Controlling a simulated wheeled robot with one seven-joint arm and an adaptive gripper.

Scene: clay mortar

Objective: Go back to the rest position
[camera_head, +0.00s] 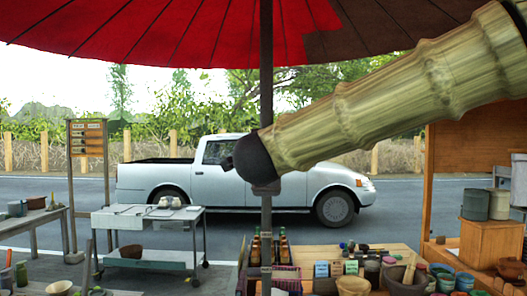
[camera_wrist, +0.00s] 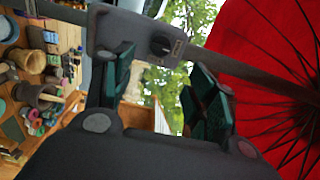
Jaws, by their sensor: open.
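My gripper (camera_wrist: 160,78) is open in the wrist view, with its dark green finger pads spread apart and nothing held between them. The grey umbrella pole (camera_wrist: 262,82) and its clamp with a black knob (camera_wrist: 160,44) cross the view at the fingertips; I cannot tell whether they touch. In the head view my bamboo-patterned arm reaches from the upper right to the pole (camera_head: 266,90); the fingers cannot be made out there. The clay mortar (camera_head: 405,282) stands on the table with a stick in it, and it also shows in the wrist view (camera_wrist: 30,97).
A red umbrella (camera_head: 160,30) hangs overhead. The wooden table (camera_head: 310,258) carries bottles (camera_head: 283,250), jars and bowls. A wooden cabinet (camera_head: 475,150) stands at the right. A metal cart (camera_head: 150,222) stands at the left, with a white pickup (camera_head: 230,182) on the road behind.

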